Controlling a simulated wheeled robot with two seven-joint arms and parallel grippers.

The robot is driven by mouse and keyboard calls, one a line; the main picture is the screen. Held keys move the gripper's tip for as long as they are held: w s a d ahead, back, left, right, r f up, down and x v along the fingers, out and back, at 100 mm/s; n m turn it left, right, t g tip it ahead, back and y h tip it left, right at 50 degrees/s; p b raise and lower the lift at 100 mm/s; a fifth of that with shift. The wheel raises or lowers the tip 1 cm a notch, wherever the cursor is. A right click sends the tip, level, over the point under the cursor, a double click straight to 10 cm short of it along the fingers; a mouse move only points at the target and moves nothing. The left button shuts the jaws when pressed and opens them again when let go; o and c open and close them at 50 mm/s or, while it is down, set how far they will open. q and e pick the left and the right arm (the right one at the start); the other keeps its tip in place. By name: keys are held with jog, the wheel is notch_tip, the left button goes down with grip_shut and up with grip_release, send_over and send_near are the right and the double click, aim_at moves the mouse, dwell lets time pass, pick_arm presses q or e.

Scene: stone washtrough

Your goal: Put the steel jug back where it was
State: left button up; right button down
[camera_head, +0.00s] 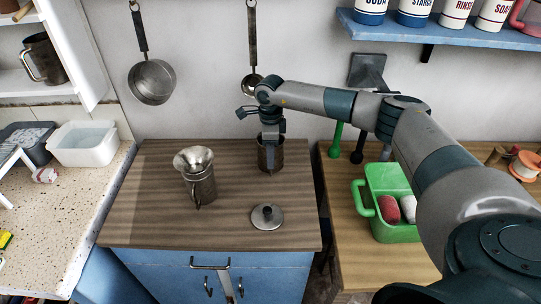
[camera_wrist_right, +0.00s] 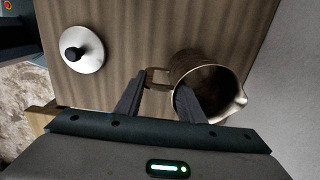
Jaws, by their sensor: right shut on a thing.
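The steel jug (camera_head: 270,157) is upright at the back right of the brown wooden worktop (camera_head: 160,215). I cannot tell whether its base touches the wood. In the right wrist view the jug (camera_wrist_right: 220,72) shows its open mouth, a spout at right and a handle at left. My right gripper (camera_head: 270,138) is over the jug from above and shut on it. In the wrist view one finger of the gripper (camera_wrist_right: 160,98) overlaps the mouth and the other is outside, by the handle. My left gripper is not in view.
A metal vessel (camera_head: 201,188) with a funnel (camera_head: 194,157) in its mouth stands left of the jug. A round lid (camera_head: 267,216) lies in front. A green caddy (camera_head: 388,182) stands on the right counter. A pan (camera_head: 152,82) and ladle hang behind. The worktop's front left is clear.

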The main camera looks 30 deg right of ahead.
jog(key=c, duration=1.2)
grip_release()
jog(key=shift+f, duration=0.1)
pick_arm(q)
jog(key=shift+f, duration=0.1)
pick_arm(e)
jog(key=shift+r, duration=0.35)
notch_tip(320, 180, up, 8)
jog(key=b, duration=0.3)
jog(key=shift+w, duration=0.1)
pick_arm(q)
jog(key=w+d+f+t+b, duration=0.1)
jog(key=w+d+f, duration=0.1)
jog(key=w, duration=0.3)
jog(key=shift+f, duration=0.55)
pick_arm(e)
notch_tip(320, 180, up, 4)
jog(key=shift+f, duration=0.15)
